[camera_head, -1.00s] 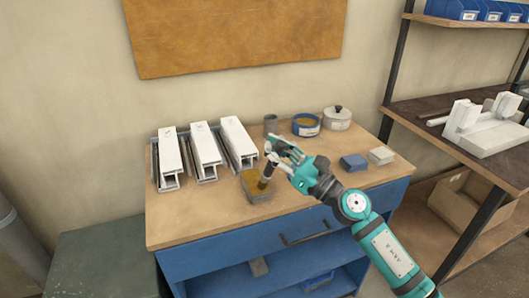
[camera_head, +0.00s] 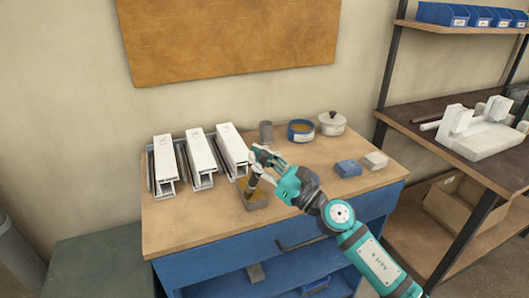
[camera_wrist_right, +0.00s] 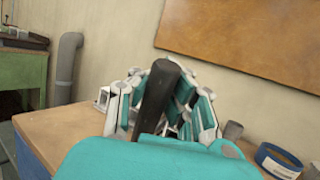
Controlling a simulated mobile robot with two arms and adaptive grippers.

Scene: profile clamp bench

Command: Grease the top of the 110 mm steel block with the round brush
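A grey block (camera_head: 260,205) with a yellow-brown top lies near the front middle of the bench in the head view. My right gripper (camera_head: 262,164) is shut on the dark handle of the round brush (camera_head: 253,181). The brush points down at the block, its lower end over the left part of the top. I cannot tell whether the bristles touch it. In the right wrist view the brush handle (camera_wrist_right: 157,95) stands tilted between the fingers. A blue tin (camera_head: 301,133) with yellowish contents stands at the back of the bench. My left gripper is not in view.
Three white profiles (camera_head: 200,160) in clamps stand close on the left. A grey cup (camera_head: 265,131) and a lidded pot (camera_head: 332,123) stand at the back. A blue block (camera_head: 348,168) and a pale block (camera_head: 375,160) lie right. The bench's front left is clear.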

